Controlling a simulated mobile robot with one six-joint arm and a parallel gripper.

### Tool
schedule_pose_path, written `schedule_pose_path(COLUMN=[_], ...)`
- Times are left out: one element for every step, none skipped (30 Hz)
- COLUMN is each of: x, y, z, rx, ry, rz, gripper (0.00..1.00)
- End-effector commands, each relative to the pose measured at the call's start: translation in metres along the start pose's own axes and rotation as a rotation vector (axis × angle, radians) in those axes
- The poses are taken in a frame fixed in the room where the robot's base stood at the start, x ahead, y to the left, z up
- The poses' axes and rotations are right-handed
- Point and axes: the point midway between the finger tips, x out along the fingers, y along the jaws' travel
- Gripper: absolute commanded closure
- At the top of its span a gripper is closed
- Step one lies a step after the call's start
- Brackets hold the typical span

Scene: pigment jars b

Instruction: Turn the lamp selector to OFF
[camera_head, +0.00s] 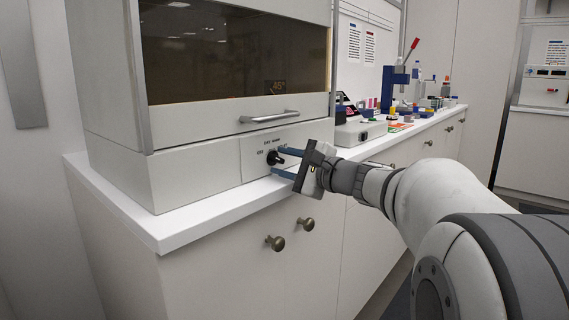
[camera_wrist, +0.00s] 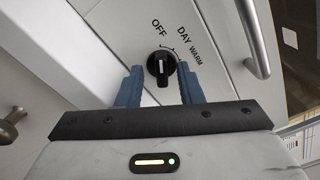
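The lamp selector is a round black knob (camera_wrist: 161,67) with a white pointer line, on a pale panel printed OFF, DAY and WARM. In the wrist view the line runs roughly up and down the picture, near the OFF and DAY side; I cannot tell exactly which label it marks. The knob also shows in the head view (camera_head: 273,158), low on the cabinet front. My gripper (camera_wrist: 160,70) is open, its two blue fingers on either side of the knob. A narrow gap seems to show at each side; contact is not clear. The gripper also shows in the head view (camera_head: 278,162).
A glass-fronted cabinet (camera_head: 110,80) with a bar handle (camera_head: 269,117) stands above the panel, on a white counter (camera_head: 185,232). Round drawer knobs (camera_head: 275,243) sit below. Jars and a blue press (camera_head: 393,85) stand further back right.

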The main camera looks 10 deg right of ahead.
Motion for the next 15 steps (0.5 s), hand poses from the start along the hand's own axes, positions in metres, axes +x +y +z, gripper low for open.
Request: schedule_pose_path(x=[0.000, 0.000, 0.000, 0.000, 0.000, 0.000, -0.001, -0.003, -0.006, -0.010, -0.014, -0.020, -0.026, -0.031, -0.039], y=[0.000, -0.001, -0.001, -0.001, -0.001, -0.001, -0.001, -0.002, -0.002, -0.002, -0.003, -0.003, -0.003, -0.003, -0.004], z=[0.000, 0.000, 0.000, 0.000, 0.000, 0.000, 0.000, 0.000, 0.000, 0.000, 0.000, 0.000, 0.001, 0.001, 0.001], rx=[0.000, 0.000, 0.000, 0.000, 0.000, 0.000, 0.000, 0.000, 0.000, 0.001, 0.001, 0.001, 0.001, 0.001, 0.001], ry=[0.000, 0.000, 0.000, 0.000, 0.001, 0.001, 0.001, 0.001, 0.002, 0.002, 0.003, 0.004, 0.004, 0.005, 0.005], rz=[-0.001, -0.001, -0.001, -0.001, -0.002, -0.002, -0.002, -0.002, -0.003, -0.003, -0.002, -0.003, -0.003, -0.004, -0.004], gripper=[0.66, 0.66, 0.66, 0.66, 0.66, 0.66, 0.66, 0.66, 0.66, 0.66, 0.66, 0.66, 0.66, 0.66, 0.66])
